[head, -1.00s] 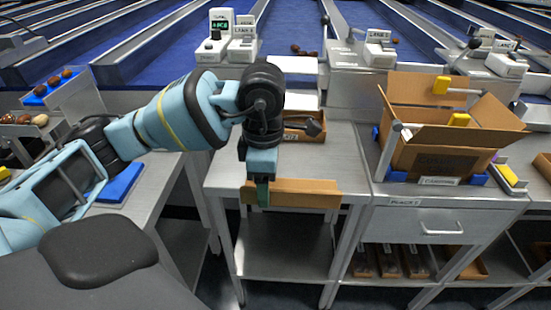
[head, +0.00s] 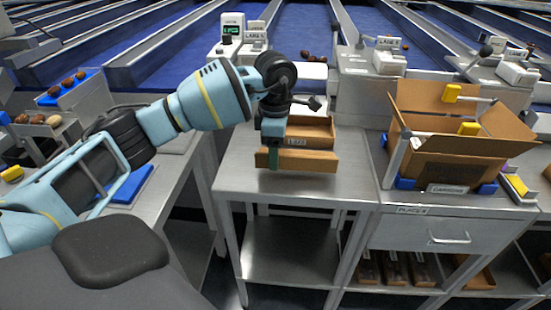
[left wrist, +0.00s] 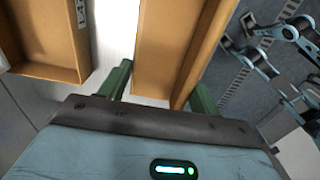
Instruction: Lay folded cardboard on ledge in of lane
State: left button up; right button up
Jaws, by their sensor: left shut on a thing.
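The folded cardboard (head: 312,161) is a brown strip, held lengthwise across the picture just in front of a labelled brown tray (head: 318,131). My left gripper (head: 272,158) is shut on its left part, above the metal table (head: 245,178). In the left wrist view the cardboard (left wrist: 165,45) lies between the two green fingers (left wrist: 162,92), with the tray (left wrist: 45,40) beside it across a pale gap. I cannot tell whether the cardboard touches the table. My right gripper is not in view.
A large open cardboard carton (head: 455,150) stands on the right-hand table, between blue corner blocks. Lane consoles (head: 240,35) stand behind, with blue lanes beyond. A blue pad (head: 130,182) lies on the left table. The front of the middle table is clear.

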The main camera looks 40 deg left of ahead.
pick_arm(q)
jog(key=shift+w+a+f, duration=0.1)
jog(key=shift+w+a, duration=0.1)
jog(key=shift+f, duration=1.7)
jog(key=shift+f, duration=0.1)
jog(key=o, duration=1)
notch_tip(320, 180, up, 12)
jog(key=shift+s+r, duration=0.1)
